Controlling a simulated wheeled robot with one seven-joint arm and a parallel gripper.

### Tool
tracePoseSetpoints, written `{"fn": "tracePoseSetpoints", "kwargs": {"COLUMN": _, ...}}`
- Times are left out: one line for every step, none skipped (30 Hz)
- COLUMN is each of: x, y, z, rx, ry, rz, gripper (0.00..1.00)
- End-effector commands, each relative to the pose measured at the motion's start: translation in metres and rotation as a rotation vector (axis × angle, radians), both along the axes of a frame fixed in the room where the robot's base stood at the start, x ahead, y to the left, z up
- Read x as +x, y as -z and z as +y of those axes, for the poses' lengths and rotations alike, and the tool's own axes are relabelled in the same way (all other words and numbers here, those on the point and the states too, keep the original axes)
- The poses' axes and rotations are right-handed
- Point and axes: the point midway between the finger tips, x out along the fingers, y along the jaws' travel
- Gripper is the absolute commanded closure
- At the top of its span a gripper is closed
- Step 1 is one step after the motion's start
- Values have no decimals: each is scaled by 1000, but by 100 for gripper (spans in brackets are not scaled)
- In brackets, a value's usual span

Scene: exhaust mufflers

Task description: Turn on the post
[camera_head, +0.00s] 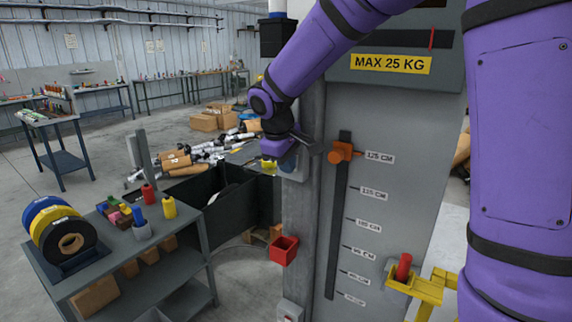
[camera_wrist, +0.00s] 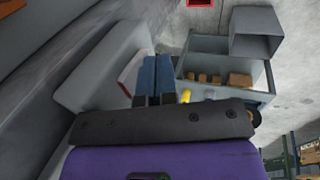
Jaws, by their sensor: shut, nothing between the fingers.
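The post (camera_head: 303,210) is a tall grey column beside a wide grey panel (camera_head: 385,120) with a height scale and an orange slider knob (camera_head: 341,153). A pale grey box is mounted on the post near my gripper, partly hidden by my wrist in the head view. In the wrist view a pale grey box (camera_wrist: 98,68) with a red-edged white face (camera_wrist: 132,72) lies just left of my fingers. My gripper (camera_wrist: 155,62) is shut and empty, its blue fingers together. I cannot tell whether it touches the box. No lit indicator is visible.
A red bin (camera_head: 284,250) sticks out from the post below. A small pale box (camera_head: 290,311) sits at its foot. A yellow bracket (camera_head: 420,286) holds a red cylinder at right. A shelf cart (camera_head: 130,250) with coloured rolls stands left, and mufflers and cartons lie behind.

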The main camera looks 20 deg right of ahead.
Motion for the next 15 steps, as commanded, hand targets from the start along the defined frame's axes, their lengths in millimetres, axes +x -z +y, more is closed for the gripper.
{"fn": "tracePoseSetpoints", "kwargs": {"x": 2, "y": 1, "z": -3, "rx": 0, "ry": 1, "rz": 1, "gripper": 100}}
{"fn": "tracePoseSetpoints", "kwargs": {"x": 3, "y": 2, "z": -5, "rx": -1, "ry": 3, "rz": 1, "gripper": 100}}
{"fn": "tracePoseSetpoints", "kwargs": {"x": 4, "y": 4, "z": -7, "rx": -1, "ry": 3, "rz": 1, "gripper": 100}}
{"fn": "tracePoseSetpoints", "kwargs": {"x": 4, "y": 6, "z": -7, "rx": 0, "ry": 3, "rz": 2, "gripper": 100}}
{"fn": "tracePoseSetpoints", "kwargs": {"x": 4, "y": 7, "z": -6, "rx": 0, "ry": 2, "rz": 2, "gripper": 100}}
{"fn": "tracePoseSetpoints", "kwargs": {"x": 4, "y": 8, "z": -6, "rx": 0, "ry": 1, "rz": 1, "gripper": 100}}
{"fn": "tracePoseSetpoints", "kwargs": {"x": 4, "y": 8, "z": -6, "rx": 0, "ry": 2, "rz": 2, "gripper": 100}}
{"fn": "tracePoseSetpoints", "kwargs": {"x": 4, "y": 8, "z": -6, "rx": -1, "ry": 2, "rz": 3, "gripper": 100}}
{"fn": "tracePoseSetpoints", "kwargs": {"x": 4, "y": 9, "z": -7, "rx": 0, "ry": 2, "rz": 4, "gripper": 100}}
{"fn": "tracePoseSetpoints", "kwargs": {"x": 3, "y": 9, "z": -7, "rx": -1, "ry": 3, "rz": 5, "gripper": 100}}
{"fn": "tracePoseSetpoints", "kwargs": {"x": 3, "y": 9, "z": -7, "rx": 0, "ry": 3, "rz": 5, "gripper": 100}}
{"fn": "tracePoseSetpoints", "kwargs": {"x": 3, "y": 10, "z": -7, "rx": -1, "ry": 3, "rz": 6, "gripper": 100}}
{"fn": "tracePoseSetpoints", "kwargs": {"x": 3, "y": 10, "z": -7, "rx": 0, "ry": 4, "rz": 7, "gripper": 100}}
{"fn": "tracePoseSetpoints", "kwargs": {"x": 3, "y": 10, "z": -7, "rx": -1, "ry": 4, "rz": 8, "gripper": 100}}
{"fn": "tracePoseSetpoints", "kwargs": {"x": 3, "y": 10, "z": -7, "rx": -1, "ry": 5, "rz": 9, "gripper": 100}}
